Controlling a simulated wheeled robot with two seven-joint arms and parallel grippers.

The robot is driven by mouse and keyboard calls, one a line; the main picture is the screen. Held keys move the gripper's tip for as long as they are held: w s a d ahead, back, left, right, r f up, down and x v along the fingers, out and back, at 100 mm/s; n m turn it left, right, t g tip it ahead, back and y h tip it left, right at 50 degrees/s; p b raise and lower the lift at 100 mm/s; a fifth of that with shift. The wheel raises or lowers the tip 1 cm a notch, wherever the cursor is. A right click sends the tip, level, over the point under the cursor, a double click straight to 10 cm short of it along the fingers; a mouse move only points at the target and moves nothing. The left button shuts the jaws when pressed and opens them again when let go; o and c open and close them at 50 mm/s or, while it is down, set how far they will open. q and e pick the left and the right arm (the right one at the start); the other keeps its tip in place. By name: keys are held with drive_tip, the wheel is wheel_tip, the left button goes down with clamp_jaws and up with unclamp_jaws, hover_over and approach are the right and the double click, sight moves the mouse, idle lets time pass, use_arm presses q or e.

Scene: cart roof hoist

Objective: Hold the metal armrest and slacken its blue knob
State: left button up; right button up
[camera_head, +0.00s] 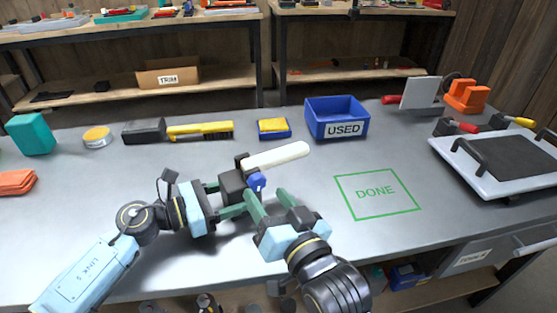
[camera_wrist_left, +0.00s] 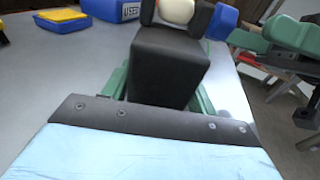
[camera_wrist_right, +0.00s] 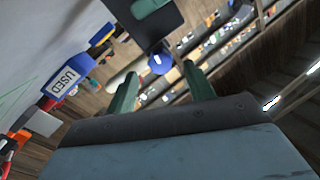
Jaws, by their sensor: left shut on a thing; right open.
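The armrest shows as a black block (camera_head: 230,186) with a cream bar (camera_head: 278,155) slanting up to the right and a blue knob (camera_head: 257,181) on its side. My left gripper (camera_head: 232,198) is shut on the black block, which fills the space between its green fingers in the left wrist view (camera_wrist_left: 168,72). My right gripper (camera_head: 266,194) is open just in front of the knob. In the right wrist view the blue knob (camera_wrist_right: 160,63) appears between the spread fingertips, and whether they touch it is unclear.
On the grey bench (camera_head: 300,240) lie a blue USED bin (camera_head: 337,112), a yellow brush (camera_head: 200,130) and a yellow-topped blue box (camera_head: 273,128). A green DONE outline (camera_head: 376,193) to the right is empty. A pale tray with a black pad (camera_head: 500,165) stands at far right.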

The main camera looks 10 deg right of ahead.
sight(259, 185)
drive_tip(key=shift+x, duration=1.6)
drive_tip(key=shift+c, duration=0.2)
